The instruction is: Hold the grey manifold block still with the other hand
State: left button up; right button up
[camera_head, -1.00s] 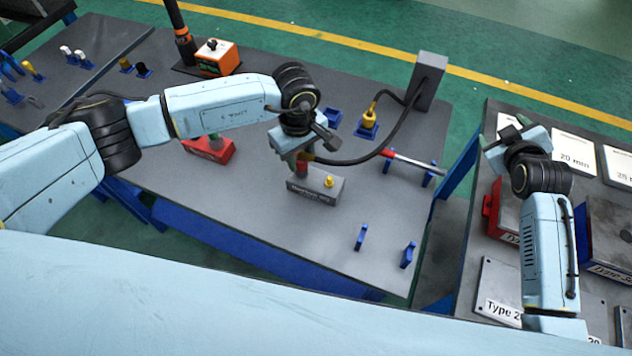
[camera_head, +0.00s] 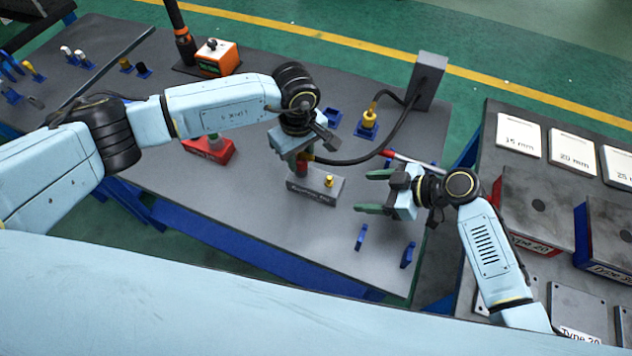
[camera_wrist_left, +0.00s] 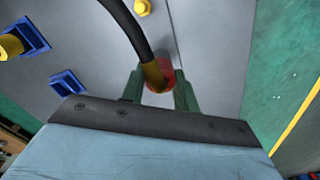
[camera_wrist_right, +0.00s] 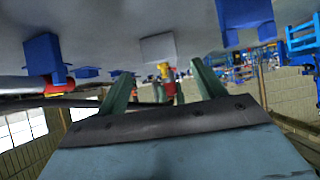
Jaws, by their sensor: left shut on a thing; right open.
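The grey manifold block (camera_head: 318,190) sits on the grey table, with a small yellow fitting (camera_head: 329,181) on its top. My left gripper (camera_head: 303,158) is shut on the end of the black hose (camera_head: 360,160), over the block's left part. In the left wrist view the fingers close around this yellow and red hose end (camera_wrist_left: 155,76). Whether it touches the block is hidden. My right gripper (camera_head: 372,193) is open and empty, right of the block and apart from it, its fingers pointing left. In the right wrist view the block (camera_wrist_right: 158,48) shows beyond the fingers.
A red-handled tool (camera_head: 410,160) lies on blue holders behind my right gripper. Two blue brackets (camera_head: 361,237) stand in front of it. The hose runs to a grey post (camera_head: 428,80). A red block (camera_head: 210,150) sits left. Bare table lies in front of the manifold block.

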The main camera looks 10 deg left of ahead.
aim_at(341, 191)
jog(key=shift+x, duration=4.35)
jog(key=c, duration=1)
